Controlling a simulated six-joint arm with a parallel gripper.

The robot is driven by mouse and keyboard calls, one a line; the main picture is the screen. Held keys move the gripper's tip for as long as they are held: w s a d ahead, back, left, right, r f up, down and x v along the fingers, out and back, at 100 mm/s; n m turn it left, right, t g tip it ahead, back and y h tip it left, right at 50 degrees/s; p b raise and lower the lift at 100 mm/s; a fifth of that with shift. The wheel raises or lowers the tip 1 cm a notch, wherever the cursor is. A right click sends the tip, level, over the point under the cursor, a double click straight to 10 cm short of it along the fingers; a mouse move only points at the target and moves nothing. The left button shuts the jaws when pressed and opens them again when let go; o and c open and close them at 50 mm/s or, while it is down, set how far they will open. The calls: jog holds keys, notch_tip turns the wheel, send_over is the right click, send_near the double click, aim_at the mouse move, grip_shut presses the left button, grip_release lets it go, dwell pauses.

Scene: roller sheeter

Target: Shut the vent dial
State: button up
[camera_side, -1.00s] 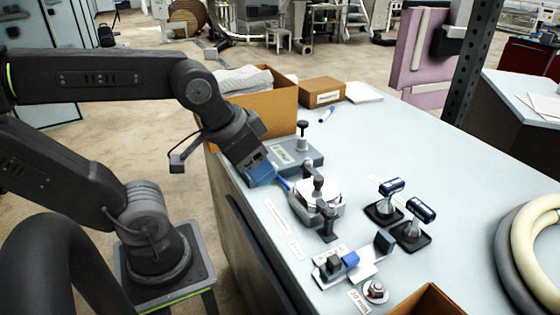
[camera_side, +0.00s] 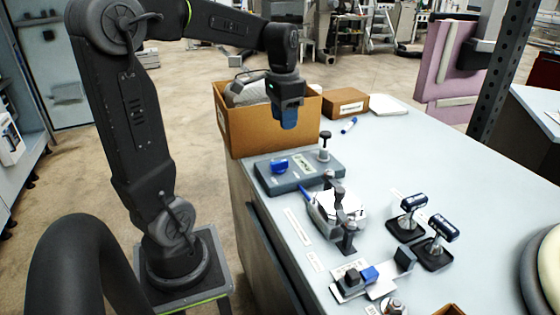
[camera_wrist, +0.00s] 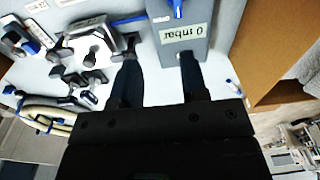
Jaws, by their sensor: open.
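A blue knob (camera_side: 280,166), which looks like the vent dial, sits on the left part of a flat grey block (camera_side: 262,180) on the bench. In the wrist view the blue knob (camera_wrist: 177,8) is cut by the top edge, on the grey block with the "0 mbar" label (camera_wrist: 186,36). Its pointer setting is too small to read. My gripper (camera_side: 288,126) hangs pointing down above and behind the block, in front of the cardboard box, touching nothing. In the wrist view my gripper (camera_wrist: 159,55) has its two dark fingers apart with nothing between them.
A metal clamp device (camera_side: 338,207) with a blue lever stands in front. An open cardboard box (camera_side: 250,130) is behind. Two black T-handles (camera_side: 428,230) are at right.

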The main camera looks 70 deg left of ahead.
aim_at(279, 161)
jog(key=shift+g, duration=0.3)
jog(key=a+f, duration=0.1)
jog(key=f, duration=0.3)
jog(key=a+f, duration=0.1)
jog(key=f, duration=0.4)
jog(key=a+f, duration=0.1)
jog(key=f, duration=0.4)
jog(key=shift+w+a+f, duration=0.1)
jog(key=shift+a+f, duration=0.1)
grip_shut()
